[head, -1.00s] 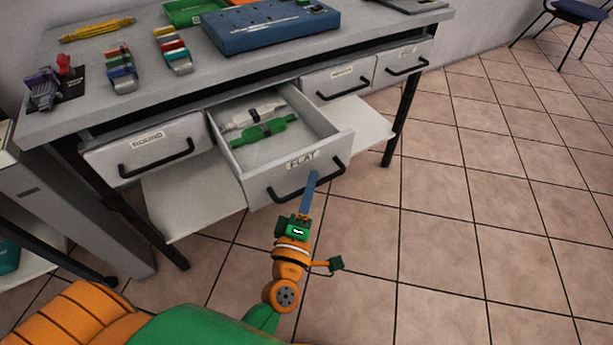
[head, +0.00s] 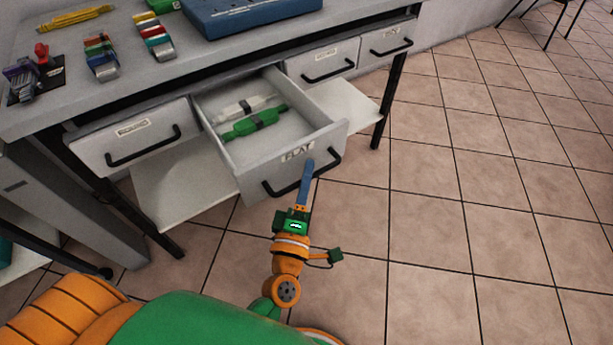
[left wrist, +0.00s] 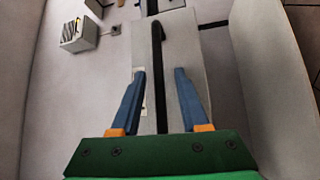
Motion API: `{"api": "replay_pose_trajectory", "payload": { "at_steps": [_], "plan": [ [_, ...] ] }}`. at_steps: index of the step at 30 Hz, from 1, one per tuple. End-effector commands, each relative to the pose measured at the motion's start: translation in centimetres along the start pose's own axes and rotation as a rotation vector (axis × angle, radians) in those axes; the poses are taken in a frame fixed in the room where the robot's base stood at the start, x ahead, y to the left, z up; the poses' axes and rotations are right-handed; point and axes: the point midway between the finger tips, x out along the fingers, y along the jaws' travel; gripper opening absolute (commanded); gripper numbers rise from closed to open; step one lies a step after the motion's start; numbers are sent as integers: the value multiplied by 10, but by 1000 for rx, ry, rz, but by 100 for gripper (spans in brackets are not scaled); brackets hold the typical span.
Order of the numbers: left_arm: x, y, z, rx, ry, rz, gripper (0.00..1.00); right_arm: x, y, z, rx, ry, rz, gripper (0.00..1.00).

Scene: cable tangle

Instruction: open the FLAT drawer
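The FLAT drawer (head: 325,136) stands pulled out from the table in the head view, its label (head: 297,152) on the front. A white bundle (head: 245,107) and a green bundle (head: 254,122) lie inside it. My left gripper (head: 308,168) is at the drawer's black handle (head: 330,163). In the left wrist view, the blue fingers of the left gripper (left wrist: 160,75) are apart, with the dark handle (left wrist: 157,50) running between them. A gap shows on each side of the handle. My right gripper is not in view.
A closed drawer (head: 135,145) is at the left and two closed drawers (head: 320,62) are at the right. The table top (head: 150,85) holds a blue box (head: 250,12) and coloured connectors (head: 100,55). The tiled floor (head: 450,200) is clear at the right.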

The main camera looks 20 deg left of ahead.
Motion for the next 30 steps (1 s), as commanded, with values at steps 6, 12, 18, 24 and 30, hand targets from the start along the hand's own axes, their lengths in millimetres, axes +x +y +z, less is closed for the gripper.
{"api": "replay_pose_trajectory", "payload": {
  "at_steps": [6, 12, 18, 24, 30],
  "plan": [
    [-2, 0, 0, 1, -1, -1, 45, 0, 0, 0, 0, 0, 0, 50],
    [-42, -2, 0, 1, -3, -4, 45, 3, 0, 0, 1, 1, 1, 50],
    [-70, -1, 0, 1, -2, -1, 45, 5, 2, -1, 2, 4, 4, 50],
    [-71, 0, 0, 0, 0, 0, 45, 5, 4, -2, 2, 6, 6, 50],
    [-71, 0, 0, 0, 0, 0, 45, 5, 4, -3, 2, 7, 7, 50]
  ]
}}
